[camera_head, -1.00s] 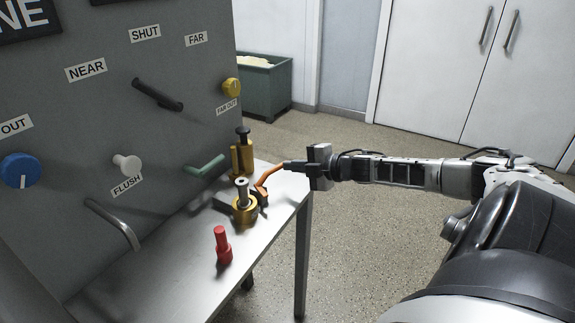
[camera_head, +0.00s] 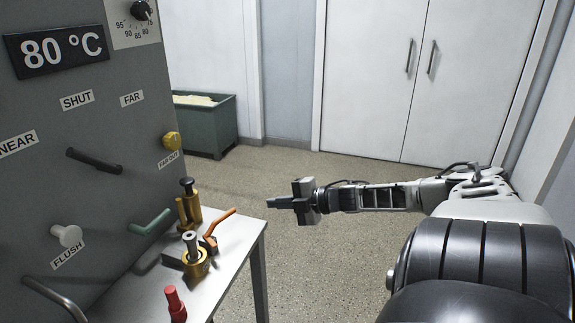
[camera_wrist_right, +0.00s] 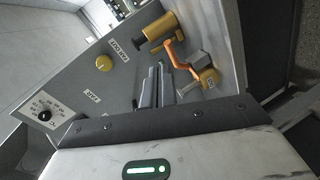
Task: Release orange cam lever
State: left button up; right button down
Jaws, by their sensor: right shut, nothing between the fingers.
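The orange cam lever (camera_head: 221,222) sits on a brass-coloured fitting (camera_head: 196,264) on the metal table and points up and to the right. In the right wrist view the orange lever (camera_wrist_right: 178,57) lies beyond the fingers, next to a brass cylinder (camera_wrist_right: 160,28). My right gripper (camera_head: 272,202) is shut and empty. Its fingertips point left and are apart from the lever, to the right of its tip and past the table's edge in the picture. The closed fingers (camera_wrist_right: 155,90) also show in the wrist view. My left gripper is not in view.
A grey panel with a black handle (camera_head: 94,160), green handle (camera_head: 151,222), white FLUSH knob (camera_head: 67,236) and yellow knob (camera_head: 171,141) stands left. A red peg (camera_head: 175,303) is on the table (camera_head: 238,240). Floor right of the table is clear; a green bin (camera_head: 212,125) stands behind.

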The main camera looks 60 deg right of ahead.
jog(key=shift+s+d+r, duration=0.35)
jog(key=shift+s+d, duration=0.45)
jog(key=shift+d, duration=0.05)
jog(key=s+a+f+m+g+h, duration=0.25)
jog(key=a+f+m, duration=0.35)
jog(key=a, duration=0.5)
jog(key=s+a+f+m+g+h, duration=0.2)
jog(key=s+a+f+m, duration=0.15)
jog(key=a+f, duration=0.6)
jog(key=s+a+r+m+g, duration=0.35)
jog(key=s+a, duration=0.25)
jog(key=a, duration=0.2)
jog(key=s+a+r+m+g, duration=0.3)
jog(key=s+a+r, duration=0.1)
jog(key=s+a, duration=0.35)
jog(key=w+a+f+t+y, duration=0.2)
jog(key=w+a+f+t, duration=0.2)
jog(key=f, duration=0.5)
jog(key=w+t, duration=0.2)
jog(key=shift+a+n+t+y, duration=0.3)
jog(key=shift+t+y, duration=0.05)
jog(key=shift+t, duration=0.05)
